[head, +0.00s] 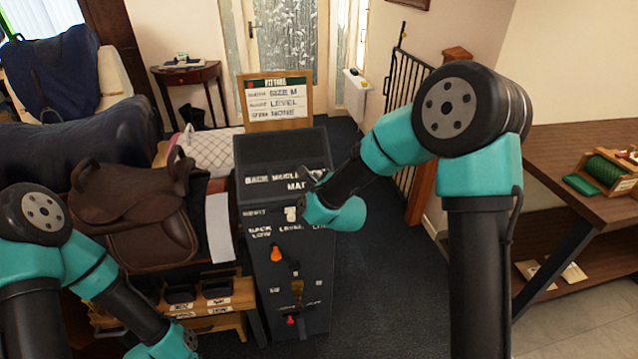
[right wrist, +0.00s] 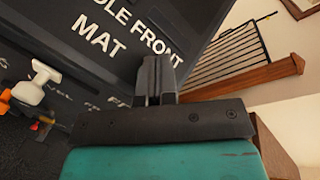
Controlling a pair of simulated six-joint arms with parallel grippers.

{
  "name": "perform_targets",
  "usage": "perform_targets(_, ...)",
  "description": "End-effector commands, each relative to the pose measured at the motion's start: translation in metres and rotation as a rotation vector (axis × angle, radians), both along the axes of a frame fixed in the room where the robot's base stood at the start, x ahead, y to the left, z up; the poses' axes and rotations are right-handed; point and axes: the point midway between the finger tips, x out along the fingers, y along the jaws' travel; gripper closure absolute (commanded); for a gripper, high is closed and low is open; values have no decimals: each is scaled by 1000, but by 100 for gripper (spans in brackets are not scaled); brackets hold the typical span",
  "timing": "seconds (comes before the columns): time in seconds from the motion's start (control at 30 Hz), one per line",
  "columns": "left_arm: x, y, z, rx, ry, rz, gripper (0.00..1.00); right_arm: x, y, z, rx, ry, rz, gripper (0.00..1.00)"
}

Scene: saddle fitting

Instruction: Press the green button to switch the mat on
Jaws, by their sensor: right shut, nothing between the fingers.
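The dark control panel (head: 264,160) stands in the middle of the head view, with "BACK MIDDLE" and "MAT" lettering on its upper part. The lettering "MIDDLE FRONT" and "MAT" also shows on the panel in the right wrist view (right wrist: 60,42). My right gripper (head: 312,176) is at the panel's upper right, beside the mat lettering. In the right wrist view its fingers (right wrist: 157,75) are together and hold nothing. I cannot see a green button; it may be hidden by the gripper. Whether the fingertips touch the panel is unclear.
Lower on the panel are a white knob (head: 291,214), an orange knob (head: 277,254) and a red knob (head: 291,320). A brown saddle (head: 140,210) is left of the panel. A sign (head: 275,98) stands behind it. A wooden bench (head: 565,160) is at right.

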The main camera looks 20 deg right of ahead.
Motion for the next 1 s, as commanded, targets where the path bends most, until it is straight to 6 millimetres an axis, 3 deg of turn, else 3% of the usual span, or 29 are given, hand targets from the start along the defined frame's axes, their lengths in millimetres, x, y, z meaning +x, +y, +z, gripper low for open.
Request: perform_targets(1.0, 0, 0, 0, 0, 0, 0, 57, 5, -1, -8, 0, 0, 0, 100)
